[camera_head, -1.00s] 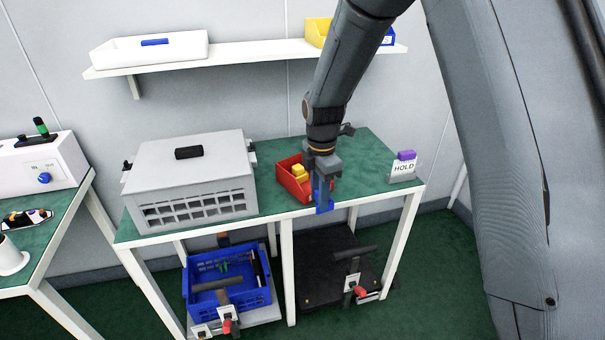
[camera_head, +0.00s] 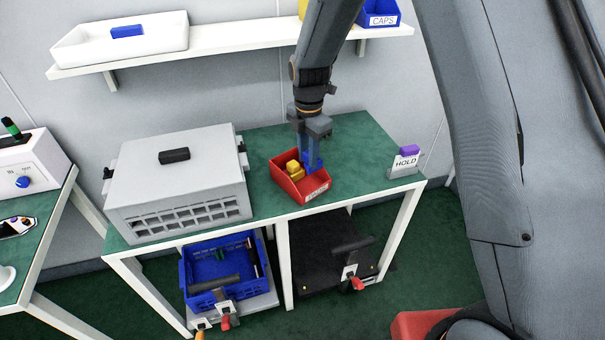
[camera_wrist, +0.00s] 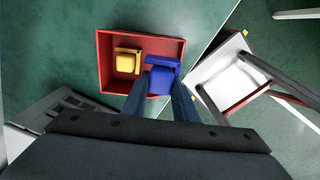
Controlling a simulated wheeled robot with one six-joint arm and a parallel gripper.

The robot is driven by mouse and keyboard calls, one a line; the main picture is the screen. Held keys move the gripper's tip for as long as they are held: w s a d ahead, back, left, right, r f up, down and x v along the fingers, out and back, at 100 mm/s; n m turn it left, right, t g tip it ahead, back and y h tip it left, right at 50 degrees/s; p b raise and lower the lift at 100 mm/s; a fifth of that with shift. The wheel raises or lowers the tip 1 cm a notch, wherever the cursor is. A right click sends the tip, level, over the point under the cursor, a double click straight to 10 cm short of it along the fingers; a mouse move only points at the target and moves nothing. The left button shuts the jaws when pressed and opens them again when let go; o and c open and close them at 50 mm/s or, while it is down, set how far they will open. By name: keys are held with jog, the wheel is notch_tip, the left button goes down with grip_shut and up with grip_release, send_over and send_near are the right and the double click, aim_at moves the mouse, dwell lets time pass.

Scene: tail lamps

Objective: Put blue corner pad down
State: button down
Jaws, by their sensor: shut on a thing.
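The blue corner pad (camera_wrist: 162,80) is between my gripper's fingertips, over the right part of a red bin in the wrist view. In the head view the blue pad (camera_head: 313,163) is at the lower end of my gripper (camera_head: 312,152), at the bin's back right. My gripper (camera_wrist: 160,98) is shut on it. The red bin (camera_head: 312,194) sits on the green bench top, and its rim also shows in the wrist view (camera_wrist: 103,75). A yellow pad (camera_wrist: 127,62) lies in the bin's left part. Whether the blue pad touches the bin floor cannot be told.
A grey vented box (camera_head: 180,180) stands left of the bin. A HOLD sign (camera_head: 405,163) with a purple block stands at the bench's right end. A shelf (camera_head: 240,43) runs above. A blue crate (camera_head: 190,293) sits below.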

aim_at(305, 162)
jog(key=f, duration=0.3)
jog(key=f+p, duration=0.1)
jog(key=shift+s+a+f, duration=0.15)
jog(key=shift+s+a, duration=0.05)
jog(key=shift+a, duration=0.15)
jog(key=shift+f+p, duration=0.65)
jog(key=shift+f, duration=1.45)
jog(key=shift+f, duration=0.1)
jog(key=c, duration=1.8)
grip_release()
jog(key=shift+f, duration=0.1)
jog(key=shift+o, duration=0.6)
